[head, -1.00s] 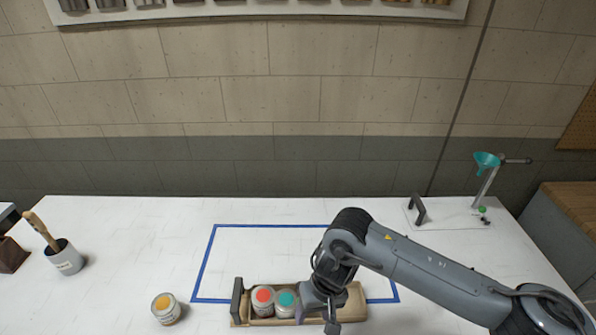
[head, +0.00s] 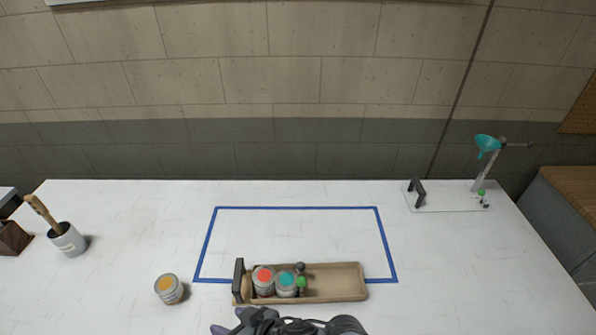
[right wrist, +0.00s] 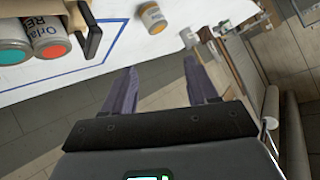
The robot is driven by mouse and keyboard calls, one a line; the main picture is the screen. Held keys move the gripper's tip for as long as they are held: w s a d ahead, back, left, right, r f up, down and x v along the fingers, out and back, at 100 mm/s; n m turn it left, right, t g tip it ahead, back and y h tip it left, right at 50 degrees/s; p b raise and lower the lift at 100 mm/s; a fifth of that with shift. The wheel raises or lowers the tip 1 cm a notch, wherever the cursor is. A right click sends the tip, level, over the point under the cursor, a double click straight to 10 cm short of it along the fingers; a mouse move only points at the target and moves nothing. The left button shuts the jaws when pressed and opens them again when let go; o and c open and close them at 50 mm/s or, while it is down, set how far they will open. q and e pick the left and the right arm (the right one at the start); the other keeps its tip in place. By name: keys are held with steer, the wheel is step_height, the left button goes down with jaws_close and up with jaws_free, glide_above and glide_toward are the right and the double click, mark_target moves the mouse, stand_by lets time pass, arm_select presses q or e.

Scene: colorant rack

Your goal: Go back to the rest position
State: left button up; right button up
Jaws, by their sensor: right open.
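My right gripper (right wrist: 162,92) is open and empty in the right wrist view, with floor showing between its fingers. In the head view the right gripper (head: 232,322) is at the bottom edge, in front of the rack and partly cut off. The wooden rack (head: 335,283) lies on the table across the front blue line. It holds a jar with a red top (head: 263,281) and a jar with a teal top (head: 287,284), side by side at its left. My left gripper is not in view.
A jar with an orange top (head: 168,289) stands left of the rack. A grey cup with a brush (head: 68,240) is at the far left. A teal funnel on a stand (head: 487,145) is at the back right. The blue outlined area (head: 300,209) is mostly clear.

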steer(key=s+d+f+m+t+h, duration=0.1)
steer(key=d+f+m+h, duration=0.15)
steer(key=d, duration=0.75)
steer(key=s+d+f+m+t+h, duration=0.2)
steer(key=d+h, duration=0.2)
steer(key=d, duration=0.6)
steer(key=s+d+f+m+g+h, duration=0.1)
steer(key=s+d+f+g+h, duration=0.3)
steer(key=s+d, duration=0.95)
step_height(320, 180, up, 17)
steer(key=d+p, duration=0.2)
steer(key=p, duration=1.7)
steer(key=shift+w+r+g, duration=0.2)
steer(key=shift+w+g, duration=0.1)
steer(key=shift+w, duration=0.1)
